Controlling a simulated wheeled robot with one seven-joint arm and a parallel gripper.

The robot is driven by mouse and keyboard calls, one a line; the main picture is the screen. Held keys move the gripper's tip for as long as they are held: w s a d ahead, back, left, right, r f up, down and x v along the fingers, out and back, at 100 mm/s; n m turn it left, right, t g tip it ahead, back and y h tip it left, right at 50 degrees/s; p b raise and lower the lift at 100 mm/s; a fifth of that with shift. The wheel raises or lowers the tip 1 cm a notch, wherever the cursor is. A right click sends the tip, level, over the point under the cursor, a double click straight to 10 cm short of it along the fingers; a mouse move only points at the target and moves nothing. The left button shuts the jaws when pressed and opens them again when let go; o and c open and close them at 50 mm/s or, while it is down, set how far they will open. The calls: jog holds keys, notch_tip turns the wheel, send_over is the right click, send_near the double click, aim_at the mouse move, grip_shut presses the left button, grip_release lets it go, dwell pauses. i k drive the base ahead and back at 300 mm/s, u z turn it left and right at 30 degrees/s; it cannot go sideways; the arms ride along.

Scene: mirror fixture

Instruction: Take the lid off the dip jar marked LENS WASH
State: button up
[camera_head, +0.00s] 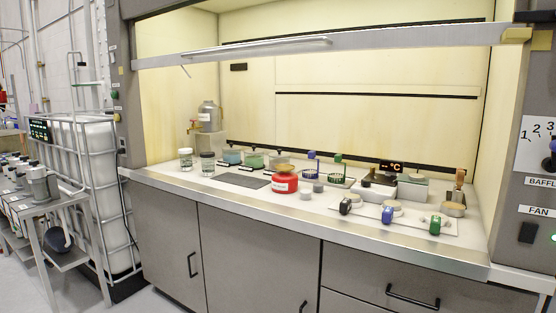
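Two small lidded jars with pale labels stand at the left of the hood's worktop: a left jar (186,160) and a right jar (208,166) with a dark lid. The lettering is too small to read, so I cannot tell which is marked LENS WASH. Behind and right of them stand a teal container (232,157) and a green container (253,160); no readable marking shows on them. My gripper is not in view.
A dark mat (245,181) lies before the containers. A metal vessel (209,117) with a brass tap stands at the back left. Blue and green racks (338,170), a hotplate-like device (378,187) and several small blocks fill the right. The raised sash (330,45) spans above.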

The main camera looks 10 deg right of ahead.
aim_at(278, 155)
jog(key=u, duration=0.55)
jog(key=i, duration=0.5)
jog(key=u, duration=0.7)
jog(key=i, duration=0.8)
jog(key=z, duration=0.4)
